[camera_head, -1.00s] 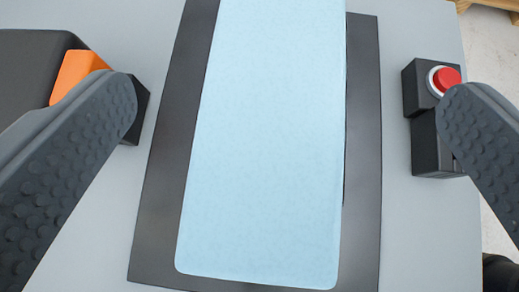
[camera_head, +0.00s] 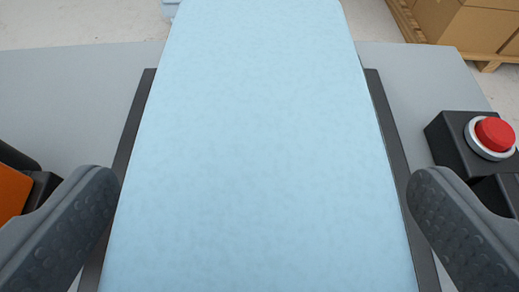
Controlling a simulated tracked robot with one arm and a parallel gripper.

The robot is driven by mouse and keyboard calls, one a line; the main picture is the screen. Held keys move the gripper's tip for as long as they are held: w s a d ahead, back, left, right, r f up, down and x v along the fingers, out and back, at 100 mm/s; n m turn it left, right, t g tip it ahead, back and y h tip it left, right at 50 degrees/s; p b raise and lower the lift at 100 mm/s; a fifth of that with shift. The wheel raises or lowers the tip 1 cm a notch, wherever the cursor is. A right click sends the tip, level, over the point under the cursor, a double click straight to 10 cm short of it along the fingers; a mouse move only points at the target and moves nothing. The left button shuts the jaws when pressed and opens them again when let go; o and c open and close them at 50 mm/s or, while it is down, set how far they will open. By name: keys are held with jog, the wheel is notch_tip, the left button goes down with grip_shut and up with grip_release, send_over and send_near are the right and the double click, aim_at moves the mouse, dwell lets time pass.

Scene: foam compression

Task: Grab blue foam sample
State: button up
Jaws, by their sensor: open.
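The blue foam sample (camera_head: 255,140) is a tall light blue block that fills the middle of the view. It stands on a dark plate (camera_head: 136,118) on a grey table. My gripper (camera_head: 262,190) is open. Its left finger is beside the foam's left edge and its right finger is beside the right edge, so the foam shows between them. Whether either finger touches the foam I cannot tell. The lower end of the foam runs out of the picture.
A black box with a red push button (camera_head: 494,134) stands on the right, close to my right finger. An orange and black object (camera_head: 14,192) is at the left edge. The grey table top (camera_head: 75,95) is bare on the left. Cardboard boxes (camera_head: 465,22) sit on a pallet behind.

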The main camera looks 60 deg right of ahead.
jog(key=shift+w+d, duration=0.1)
jog(key=c, duration=0.9)
